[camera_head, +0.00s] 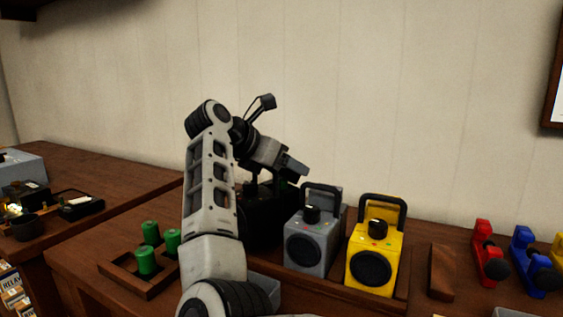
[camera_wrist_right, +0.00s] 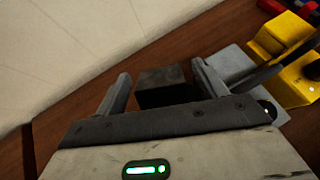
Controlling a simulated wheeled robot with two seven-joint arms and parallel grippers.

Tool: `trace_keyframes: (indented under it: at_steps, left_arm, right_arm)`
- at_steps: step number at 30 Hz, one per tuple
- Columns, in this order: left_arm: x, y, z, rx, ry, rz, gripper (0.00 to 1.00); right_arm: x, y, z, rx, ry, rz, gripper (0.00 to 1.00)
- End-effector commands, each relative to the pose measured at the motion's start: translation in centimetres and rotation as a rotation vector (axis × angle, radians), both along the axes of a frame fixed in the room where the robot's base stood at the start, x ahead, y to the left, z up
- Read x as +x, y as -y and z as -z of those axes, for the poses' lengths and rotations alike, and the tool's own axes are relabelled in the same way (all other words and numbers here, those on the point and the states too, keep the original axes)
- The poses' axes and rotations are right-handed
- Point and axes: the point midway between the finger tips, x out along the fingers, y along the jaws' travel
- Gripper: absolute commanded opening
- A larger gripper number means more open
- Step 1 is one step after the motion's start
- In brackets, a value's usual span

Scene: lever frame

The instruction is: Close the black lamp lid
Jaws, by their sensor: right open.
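The black lamp (camera_head: 262,222) stands left of the grey lamp on the bench, partly hidden behind my right arm in the head view. In the right wrist view it is a dark block (camera_wrist_right: 163,86) seen between and beyond my fingers. My right gripper (camera_head: 288,172) is above the black lamp, pointing right and down. In the wrist view the right gripper (camera_wrist_right: 161,72) has its two fingers spread with nothing held between them. I cannot tell how the black lamp's lid stands. My left gripper is not in view.
A grey lamp (camera_head: 312,240) and a yellow lamp (camera_head: 375,258) with black handles stand close on the right. A wooden tray (camera_head: 128,278) with green cylinders is on the left. A wall is behind.

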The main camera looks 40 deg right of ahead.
Motion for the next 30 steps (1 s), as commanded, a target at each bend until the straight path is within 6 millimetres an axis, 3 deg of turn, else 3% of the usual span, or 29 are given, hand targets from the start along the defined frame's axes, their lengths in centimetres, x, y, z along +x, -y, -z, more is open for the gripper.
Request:
trace_keyframes:
  at_steps: [8, 21, 30]
  left_arm:
    - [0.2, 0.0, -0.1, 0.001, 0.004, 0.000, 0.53]
    - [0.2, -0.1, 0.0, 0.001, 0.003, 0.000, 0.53]
    - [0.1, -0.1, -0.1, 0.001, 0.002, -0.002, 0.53]
  right_arm:
    - [-0.1, -2.4, -1.5, 0.001, 0.002, -0.003, 0.71]
    - [-0.9, -10.9, -6.9, -0.003, 0.000, -0.001, 0.71]
    - [-1.2, -13.4, -8.4, -0.001, 0.000, 0.000, 0.71]
